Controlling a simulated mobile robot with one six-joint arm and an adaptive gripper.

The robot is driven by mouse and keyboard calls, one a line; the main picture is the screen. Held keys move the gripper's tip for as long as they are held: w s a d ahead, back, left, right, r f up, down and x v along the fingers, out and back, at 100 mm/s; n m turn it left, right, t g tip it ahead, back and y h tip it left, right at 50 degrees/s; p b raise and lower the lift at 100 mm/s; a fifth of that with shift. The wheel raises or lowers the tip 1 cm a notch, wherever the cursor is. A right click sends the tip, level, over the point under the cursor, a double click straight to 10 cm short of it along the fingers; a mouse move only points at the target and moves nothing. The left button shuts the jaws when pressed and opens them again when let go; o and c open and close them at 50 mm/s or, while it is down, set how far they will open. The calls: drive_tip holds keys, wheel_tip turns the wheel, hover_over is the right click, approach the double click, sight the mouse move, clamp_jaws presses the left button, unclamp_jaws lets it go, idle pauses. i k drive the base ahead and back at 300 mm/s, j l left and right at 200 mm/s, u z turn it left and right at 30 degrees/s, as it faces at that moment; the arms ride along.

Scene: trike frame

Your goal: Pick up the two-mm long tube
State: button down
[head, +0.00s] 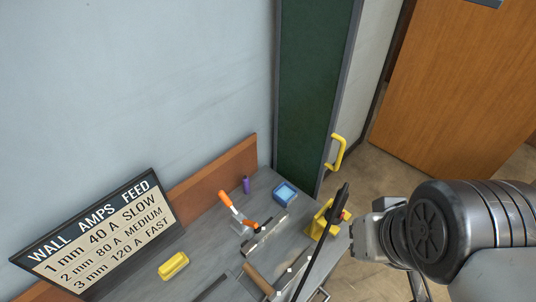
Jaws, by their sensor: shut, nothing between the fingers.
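A grey bench (222,230) stands below the wall, and several bar-like parts lie near its front. A long dark bar (318,252) slants past a yellow fixture (321,220) at the bench's right end. A grey angled piece (265,234) and a brownish bar (258,279) lie nearer the middle. I cannot tell which of these, if any, is the two-mm long tube; no wall thickness can be read on them. My gripper (366,238) is at the end of my arm on the right, beside the bench's right end. It is shut and empty; its fingertips are hard to make out.
A sign (102,232) lists wall, amps and feed, with 2 mm at 80 A medium. An orange-handled clamp (237,213), blue box (285,194), purple cylinder (246,185) and yellow block (173,265) are on the bench. Open floor lies before the wooden door (460,80).

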sight(266, 231)
drive_tip(key=i+l, duration=0.25)
drive_tip(key=l, duration=0.15)
drive_tip(key=i+l+u, duration=0.1)
drive_tip(key=i+l, duration=0.4)
drive_tip(key=l, duration=0.25)
drive_tip(key=u, duration=1.5)
drive_tip(key=l, duration=0.1)
